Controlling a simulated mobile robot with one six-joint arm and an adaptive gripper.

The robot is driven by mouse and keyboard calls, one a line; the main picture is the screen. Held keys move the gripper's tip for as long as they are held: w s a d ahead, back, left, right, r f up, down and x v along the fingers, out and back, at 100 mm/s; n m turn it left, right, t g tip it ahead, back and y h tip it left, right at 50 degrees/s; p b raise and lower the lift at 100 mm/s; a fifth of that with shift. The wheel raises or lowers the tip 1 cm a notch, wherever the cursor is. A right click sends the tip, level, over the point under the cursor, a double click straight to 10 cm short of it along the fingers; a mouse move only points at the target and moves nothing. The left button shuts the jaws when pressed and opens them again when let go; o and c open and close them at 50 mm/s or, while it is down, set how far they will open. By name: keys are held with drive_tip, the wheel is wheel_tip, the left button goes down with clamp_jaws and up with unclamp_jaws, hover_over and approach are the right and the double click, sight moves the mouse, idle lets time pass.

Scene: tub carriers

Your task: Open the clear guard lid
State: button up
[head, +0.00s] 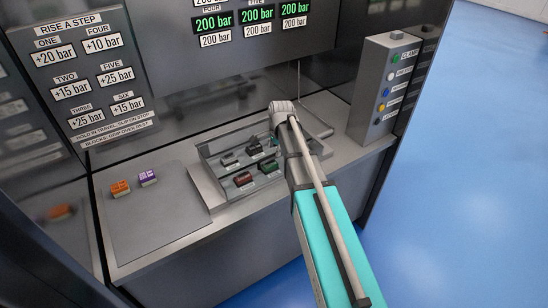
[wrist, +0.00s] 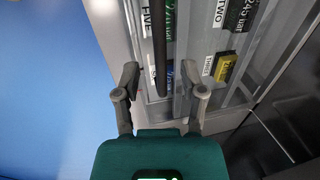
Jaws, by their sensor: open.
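A shallow grey tray (head: 207,172) on the console counter holds several small blocks, among them a dark red block (head: 243,179). The clear guard lid is hard to make out; pale, glassy edges cross over labelled blocks in the wrist view, but I cannot tell which belong to it. My gripper (wrist: 162,80) is open, its two fingers apart on either side of a narrow grey upright strip and a dark bar (wrist: 160,45). I cannot tell whether either finger touches anything. In the head view my own arm hides the fingertips and the tray's right part.
An orange block (head: 120,188) and a purple block (head: 147,178) stand on the left counter plate. A button box (head: 378,92) stands at the right. A label board (head: 85,75) and a display panel rise behind. Blue floor lies clear to the right.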

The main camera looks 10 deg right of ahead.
drive_tip(key=shift+w+f+b, duration=0.15)
drive_tip(key=shift+f+b, duration=0.4)
drive_tip(key=shift+f, duration=0.15)
drive_tip(key=shift+w+f+b, duration=0.1)
drive_tip(key=shift+f+b, duration=0.4)
drive_tip(key=shift+f, duration=0.15)
clamp_jaws()
